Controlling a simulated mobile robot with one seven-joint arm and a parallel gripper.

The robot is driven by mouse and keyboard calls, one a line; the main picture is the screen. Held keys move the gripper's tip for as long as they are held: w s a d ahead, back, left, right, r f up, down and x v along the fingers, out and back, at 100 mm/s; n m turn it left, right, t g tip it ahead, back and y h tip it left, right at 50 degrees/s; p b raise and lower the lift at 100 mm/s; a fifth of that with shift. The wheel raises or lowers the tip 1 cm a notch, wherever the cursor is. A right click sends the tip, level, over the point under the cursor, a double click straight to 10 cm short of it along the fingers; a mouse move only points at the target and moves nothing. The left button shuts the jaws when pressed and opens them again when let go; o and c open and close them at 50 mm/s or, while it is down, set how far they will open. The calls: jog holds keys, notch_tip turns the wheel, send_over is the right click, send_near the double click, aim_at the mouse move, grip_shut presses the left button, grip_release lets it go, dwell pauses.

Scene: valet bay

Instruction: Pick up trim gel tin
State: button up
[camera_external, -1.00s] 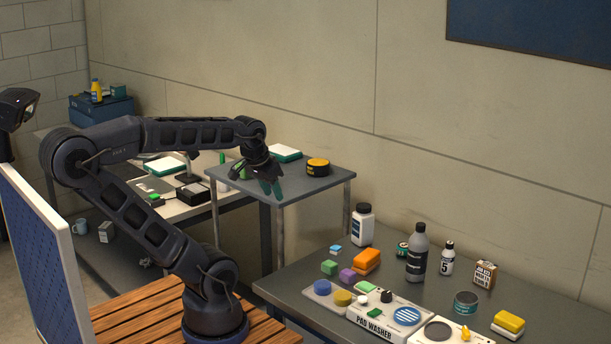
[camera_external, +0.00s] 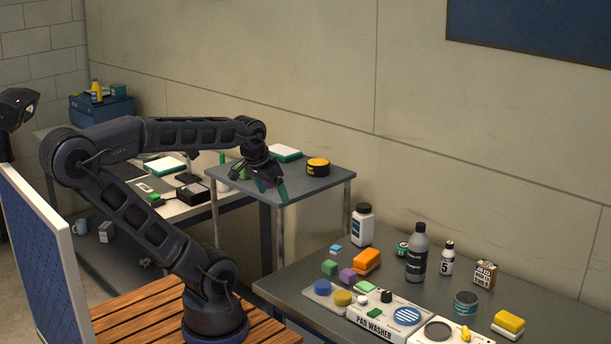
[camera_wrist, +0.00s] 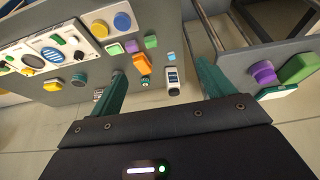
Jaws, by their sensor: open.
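Several tins are in the external view, and I cannot read which one is the trim gel tin. A teal tin (camera_external: 466,303) stands on the near bench, right of the pad washer. A small green tin (camera_external: 402,250) stands by the grey bottle. A yellow-topped black tin (camera_external: 317,167) stands on the small grey side table. My gripper (camera_external: 271,190) is open over the left part of that side table, left of the yellow-topped tin. In the wrist view my gripper (camera_wrist: 160,85) has its teal fingers apart, with nothing between them.
The bench (camera_external: 425,235) holds a white bottle (camera_external: 362,225), a grey bottle (camera_external: 417,252), sponges and the pad washer box (camera_external: 372,318). A purple item (camera_wrist: 263,72) and a green block (camera_wrist: 299,68) show at the right in the wrist view.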

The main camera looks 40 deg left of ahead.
jog(key=shift+o, duration=1)
jog(key=w+d+m, duration=0.2)
jog(key=w+d, duration=0.4)
jog(key=w, duration=0.6)
jog(key=m+g+h, duration=0.1)
jog(key=m+h, duration=0.2)
jog(key=m, duration=0.3)
send_over(467, 297)
jog(key=s+a, duration=0.2)
jog(key=s, duration=0.1)
jog(key=f, duration=2.1)
jog(key=shift+a, duration=0.2)
jog(key=shift+x, duration=5.15)
jog(key=shift+a, duration=0.1)
